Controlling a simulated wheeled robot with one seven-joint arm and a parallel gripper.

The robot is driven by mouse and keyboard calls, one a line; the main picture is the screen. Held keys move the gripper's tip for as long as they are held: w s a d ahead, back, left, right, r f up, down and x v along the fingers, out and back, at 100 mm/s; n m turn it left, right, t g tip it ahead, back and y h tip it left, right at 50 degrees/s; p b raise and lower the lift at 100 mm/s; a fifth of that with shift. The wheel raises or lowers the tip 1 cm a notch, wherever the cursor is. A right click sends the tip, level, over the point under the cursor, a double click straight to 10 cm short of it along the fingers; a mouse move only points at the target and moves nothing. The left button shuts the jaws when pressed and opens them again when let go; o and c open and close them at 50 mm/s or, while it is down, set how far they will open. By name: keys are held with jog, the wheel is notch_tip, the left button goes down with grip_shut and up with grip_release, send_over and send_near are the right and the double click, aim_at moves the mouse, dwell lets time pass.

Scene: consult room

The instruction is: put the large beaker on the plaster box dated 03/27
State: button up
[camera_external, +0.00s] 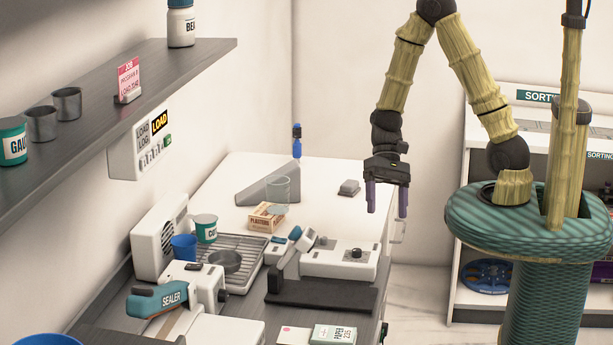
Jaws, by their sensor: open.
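The date on the box is too small to read. I see no second plaster box.
A grey wedge (262,184), a blue-capped item (297,141) and a small grey block (349,187) are close by. A drying rack (244,270), teal tin (205,229), blue cup (184,247) and sealer (160,300) crowd the front. A shelf (150,88) overhangs the left.

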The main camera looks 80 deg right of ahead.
jog(key=d+r+n+t+h, duration=0.3)
jog(key=d+r+n+h, duration=0.2)
jog(key=r+n+h, duration=0.2)
jog(key=shift+w+d+n+t, duration=0.15)
jog(key=shift+d+n+t, duration=0.25)
jog(key=shift+n, duration=0.6)
jog(key=s+b+x, duration=0.1)
jog(key=b+x, duration=0.6)
jog(key=shift+s+f, duration=0.25)
jog(key=shift+s, duration=0.1)
jog(key=shift+o, duration=0.4)
dwell(0.4)
